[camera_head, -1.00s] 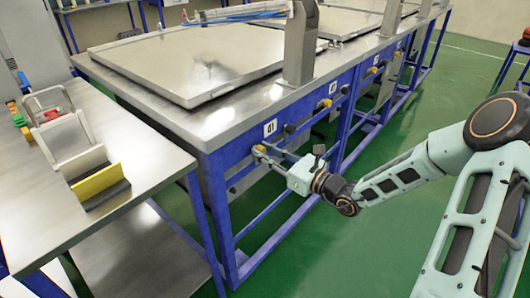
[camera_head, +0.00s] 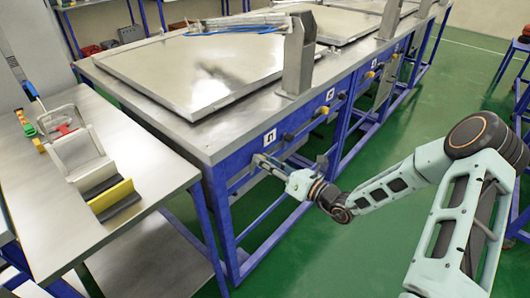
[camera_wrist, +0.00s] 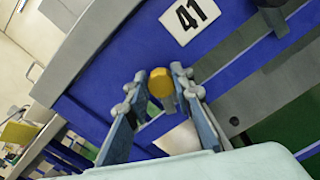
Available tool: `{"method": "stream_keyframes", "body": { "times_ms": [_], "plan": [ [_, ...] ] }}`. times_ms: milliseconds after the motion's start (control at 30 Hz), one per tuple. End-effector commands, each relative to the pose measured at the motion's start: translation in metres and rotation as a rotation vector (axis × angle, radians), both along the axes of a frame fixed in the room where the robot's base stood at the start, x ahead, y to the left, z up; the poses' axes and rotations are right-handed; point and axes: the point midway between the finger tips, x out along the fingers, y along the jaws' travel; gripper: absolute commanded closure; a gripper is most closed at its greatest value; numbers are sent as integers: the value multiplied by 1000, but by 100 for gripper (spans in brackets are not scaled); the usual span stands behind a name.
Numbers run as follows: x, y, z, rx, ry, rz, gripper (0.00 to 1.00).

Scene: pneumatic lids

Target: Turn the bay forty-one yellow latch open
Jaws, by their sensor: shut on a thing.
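The number 41 plate (camera_wrist: 189,16) is on the blue bench front. The yellow latch (camera_wrist: 160,83) sits just below it in the wrist view, between my fingertips. My gripper (camera_wrist: 158,80) is shut on this latch, with a finger on each side. In the head view my gripper (camera_head: 259,160) reaches the blue front just under the 41 plate (camera_head: 270,135). There the fingers hide the latch. How far the latch is turned cannot be told.
A large metal lid (camera_head: 205,75) lies flat on the bench top above this bay. Another bay's yellow latch (camera_head: 321,111) and dark knobs lie farther right. A side table (camera_head: 150,165) with a metal holder stands at left.

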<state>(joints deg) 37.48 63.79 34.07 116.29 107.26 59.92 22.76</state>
Motion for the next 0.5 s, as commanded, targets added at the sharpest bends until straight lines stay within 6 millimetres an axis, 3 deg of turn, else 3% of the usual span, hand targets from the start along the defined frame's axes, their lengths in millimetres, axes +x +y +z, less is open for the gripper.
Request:
{"method": "stream_keyframes", "body": {
  "times_ms": [500],
  "plan": [
    [0, -1, 1, 302, 392, 0, 100]
  ]
}}
